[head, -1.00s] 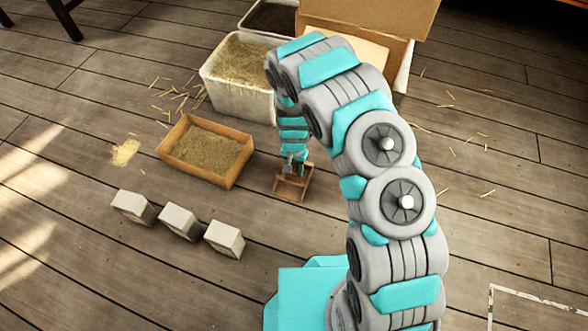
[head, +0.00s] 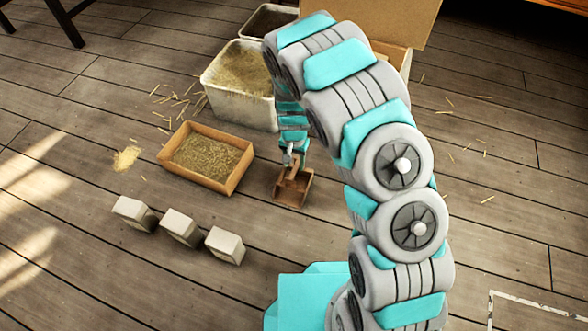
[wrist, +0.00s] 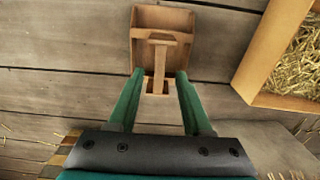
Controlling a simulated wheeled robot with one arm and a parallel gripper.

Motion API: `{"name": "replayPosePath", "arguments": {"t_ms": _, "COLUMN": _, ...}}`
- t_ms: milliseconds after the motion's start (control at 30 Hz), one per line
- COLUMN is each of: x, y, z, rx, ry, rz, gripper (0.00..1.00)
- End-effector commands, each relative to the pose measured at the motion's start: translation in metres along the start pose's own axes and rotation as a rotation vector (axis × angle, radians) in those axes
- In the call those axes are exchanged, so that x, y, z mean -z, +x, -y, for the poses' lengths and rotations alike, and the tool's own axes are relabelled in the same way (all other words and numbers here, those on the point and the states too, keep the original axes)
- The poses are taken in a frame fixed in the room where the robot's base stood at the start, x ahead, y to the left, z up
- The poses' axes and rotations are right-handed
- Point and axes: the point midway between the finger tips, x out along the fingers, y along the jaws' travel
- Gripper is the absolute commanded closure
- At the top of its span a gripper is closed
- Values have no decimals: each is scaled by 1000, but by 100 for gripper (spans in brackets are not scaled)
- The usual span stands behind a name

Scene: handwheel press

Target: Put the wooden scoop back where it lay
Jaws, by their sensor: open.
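The wooden scoop (head: 291,193) rests on the plank floor, just right of the shallow wooden tray. It also shows in the wrist view (wrist: 149,18), with its square pan away from me and its handle pointing toward my gripper. My gripper (wrist: 160,74) is open, with one green finger on each side of the handle's end and a visible gap on both sides. In the head view my gripper (head: 292,158) is just above and behind the scoop's handle. The height between the fingertips and the handle is hard to judge.
The wooden tray (head: 233,182) of chopped straw is close to the scoop's left. Several pale containers, one a straw-filled bin (head: 240,102), stand behind. Three pale blocks (head: 180,228) sit in a row in front left. Loose straw is scattered; the right floor is mostly clear.

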Motion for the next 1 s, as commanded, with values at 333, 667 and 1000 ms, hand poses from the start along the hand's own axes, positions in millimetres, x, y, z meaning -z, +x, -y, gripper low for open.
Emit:
{"name": "replayPosePath", "arguments": {"t_ms": 333, "x": 0, "y": -33, "z": 0, "rx": -1, "ry": -1, "rz": 1, "gripper": 50}}
{"name": "replayPosePath", "arguments": {"t_ms": 667, "x": -1, "y": -81, "z": -22, "rx": -3, "ry": -17, "rz": 2, "gripper": 50}}
{"name": "replayPosePath", "arguments": {"t_ms": 1000, "x": -40, "y": -193, "z": -90, "rx": -8, "ry": -74, "rz": 42, "gripper": 50}}
